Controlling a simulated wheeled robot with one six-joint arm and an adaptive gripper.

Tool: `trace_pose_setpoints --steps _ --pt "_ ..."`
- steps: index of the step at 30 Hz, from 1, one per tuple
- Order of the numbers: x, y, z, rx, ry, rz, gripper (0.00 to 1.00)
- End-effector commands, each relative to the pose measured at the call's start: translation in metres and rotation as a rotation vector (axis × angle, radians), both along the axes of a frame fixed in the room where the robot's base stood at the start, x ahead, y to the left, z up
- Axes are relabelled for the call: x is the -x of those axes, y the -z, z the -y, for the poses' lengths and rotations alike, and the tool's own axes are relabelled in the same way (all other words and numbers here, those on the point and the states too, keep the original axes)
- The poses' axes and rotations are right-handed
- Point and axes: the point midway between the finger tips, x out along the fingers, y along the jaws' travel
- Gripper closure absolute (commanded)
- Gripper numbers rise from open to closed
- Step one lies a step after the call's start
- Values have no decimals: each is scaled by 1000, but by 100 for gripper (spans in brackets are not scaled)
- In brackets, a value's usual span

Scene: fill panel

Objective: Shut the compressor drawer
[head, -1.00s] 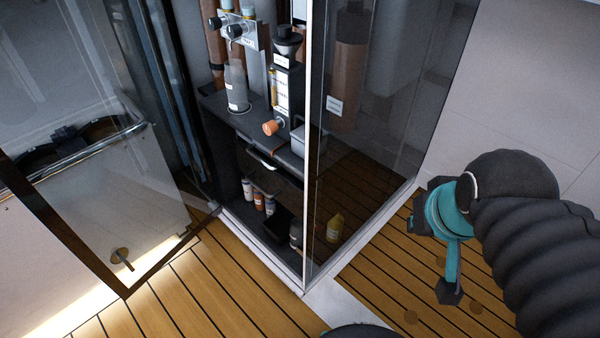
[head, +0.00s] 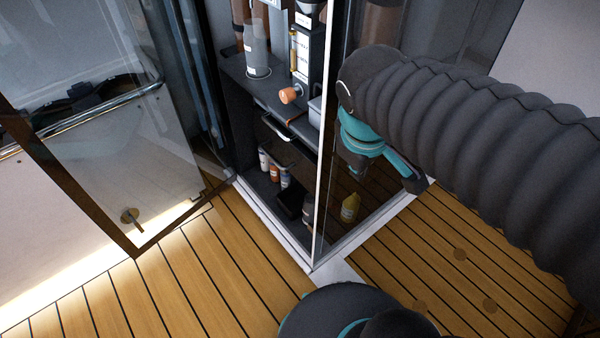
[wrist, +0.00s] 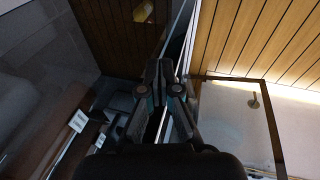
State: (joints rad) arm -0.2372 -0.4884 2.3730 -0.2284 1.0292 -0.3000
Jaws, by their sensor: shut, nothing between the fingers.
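The compressor drawer (head: 276,126) shows in the head view as a dark front with a pale handle, under the counter inside the glass-sided cabinet. Its front seems to stand out a little from the cabinet; I cannot tell how far. My gripper (wrist: 159,70) is shut and empty in the wrist view, with its two dark fingers together. In the head view my teal wrist is in front of the right glass panel, to the right of the drawer and apart from it. The fingertips are not clear there.
The cabinet's glass door (head: 110,130) stands open at left. A white corner post (head: 324,140) and dark glass panel (head: 350,90) are between my arm and the drawer. Bottles (head: 273,172) stand on the shelf below. The wooden floor (head: 190,270) in front is clear.

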Motion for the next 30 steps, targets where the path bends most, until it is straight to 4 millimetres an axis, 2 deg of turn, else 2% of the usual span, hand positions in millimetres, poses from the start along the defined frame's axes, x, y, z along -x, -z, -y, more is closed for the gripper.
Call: trace_pose_setpoints --steps 1,9,15,21,25,30 --pt "-10 18 -12 75 -120 -51 100" --pt "-52 57 -66 483 -699 -256 100" --pt "-72 78 -115 746 -1021 -362 100" --pt "-83 92 -155 941 -1223 -430 100" --pt "-85 96 -164 988 -1269 -446 100" --pt "-92 106 -156 994 -1272 -451 100"
